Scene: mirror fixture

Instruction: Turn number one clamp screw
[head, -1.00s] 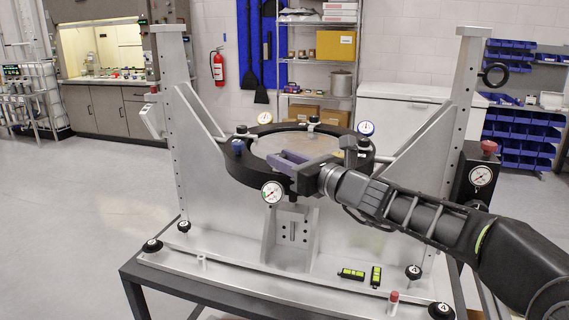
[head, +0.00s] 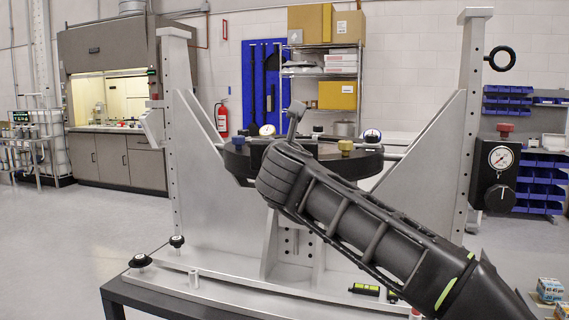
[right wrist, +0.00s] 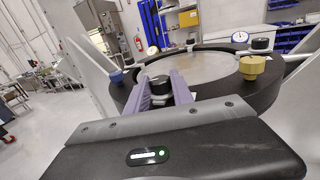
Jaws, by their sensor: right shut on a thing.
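The round black mirror ring (head: 238,163) is held between two upright silver plates, and its pale mirror disc (right wrist: 200,67) shows in the right wrist view. There my right gripper (right wrist: 163,80) has its two purple fingers on either side of a dark knob (right wrist: 160,88) at the ring's near rim and is shut on it. No number is readable on the knob. In the head view my right wrist covers the fingers and this part of the rim. A blue knob (right wrist: 117,77) is to its left and a yellow knob (right wrist: 252,66) to its right. My left gripper is out of view.
A box with a gauge and red knob (head: 505,128) is at the right upright. The floor at left is clear.

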